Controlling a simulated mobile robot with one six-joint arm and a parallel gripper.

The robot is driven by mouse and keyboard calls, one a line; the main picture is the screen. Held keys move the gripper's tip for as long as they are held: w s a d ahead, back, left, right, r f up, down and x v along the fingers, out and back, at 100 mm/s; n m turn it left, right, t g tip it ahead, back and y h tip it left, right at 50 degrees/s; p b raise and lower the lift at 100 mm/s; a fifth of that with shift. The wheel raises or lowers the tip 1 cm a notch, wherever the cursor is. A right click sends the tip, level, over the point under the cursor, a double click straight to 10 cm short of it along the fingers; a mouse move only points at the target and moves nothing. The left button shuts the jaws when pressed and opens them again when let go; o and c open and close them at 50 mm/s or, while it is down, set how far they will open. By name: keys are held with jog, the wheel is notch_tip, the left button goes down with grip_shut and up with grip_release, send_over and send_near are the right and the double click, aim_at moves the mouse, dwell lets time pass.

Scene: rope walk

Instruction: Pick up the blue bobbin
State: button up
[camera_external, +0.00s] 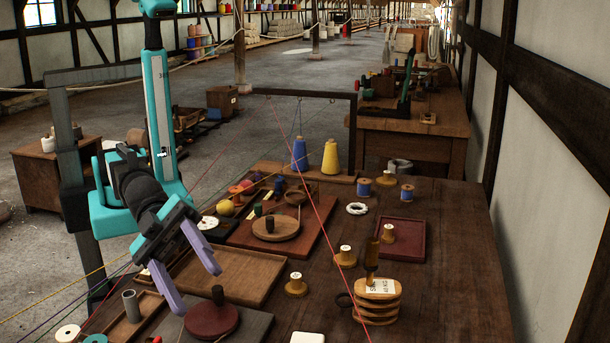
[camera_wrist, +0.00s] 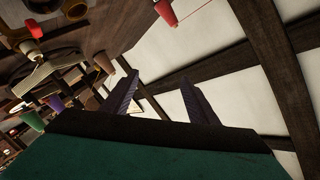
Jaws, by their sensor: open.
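Two wooden bobbins wound with blue thread stand upright on the far right part of the workbench in the external view: one blue bobbin (camera_external: 364,187) and a second blue bobbin (camera_external: 407,193) to its right. Which one is meant I cannot tell. My gripper (camera_external: 195,287) is at the left, above the near left part of the bench, with its purple fingers apart and empty. It is well to the left of both blue bobbins and nearer the camera. In the wrist view, my gripper (camera_wrist: 157,78) points toward the wall and beams; I cannot make out a blue bobbin there.
A blue cone (camera_external: 300,153) and yellow cone (camera_external: 331,156) stand at the back. A wooden tray (camera_external: 262,292) and dark red disc (camera_external: 211,319) lie near my gripper. Thin cords cross above.

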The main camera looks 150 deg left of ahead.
jog(key=s+a+f+n+g+y+p, duration=0.1)
jog(key=s+a+f+n+p, duration=0.25)
jog(key=a, duration=0.95)
jog(key=s+a+n+g+y+p, duration=0.15)
jog(key=s+a+n, duration=0.25)
jog(key=s+a, duration=0.55)
jog(key=s+a+f+n+g+y+p, duration=0.1)
jog(key=s+a+f+n+y+p, duration=0.15)
jog(key=a, duration=1.35)
jog(key=s+a+f+n+y, duration=0.1)
jog(key=s+a+f+n, duration=0.1)
jog(key=s+a, duration=0.7)
jog(key=s+a+f+n+g+y+b, duration=0.1)
jog(key=s+a+n, duration=0.1)
jog(key=s+a, duration=0.8)
jog(key=s+a+f+n+g, duration=0.1)
jog(key=s+a+f+n, duration=0.1)
jog(key=s+a, duration=0.8)
jog(key=shift+s+f+g+y+b, duration=0.15)
jog(key=shift+s+y+b, duration=0.05)
jog(key=shift+s, duration=1.15)
jog(key=shift+s+f+g+y+b, duration=0.1)
jog(key=shift+s+f+y+b, duration=0.1)
jog(key=shift+s, duration=1.1)
jog(key=shift+s+a+r, duration=0.1)
jog(key=shift+s, duration=0.1)
jog(key=shift+w, duration=0.1)
jog(key=p, duration=0.1)
send_near(405, 187)
jog(key=shift+x, duration=1.95)
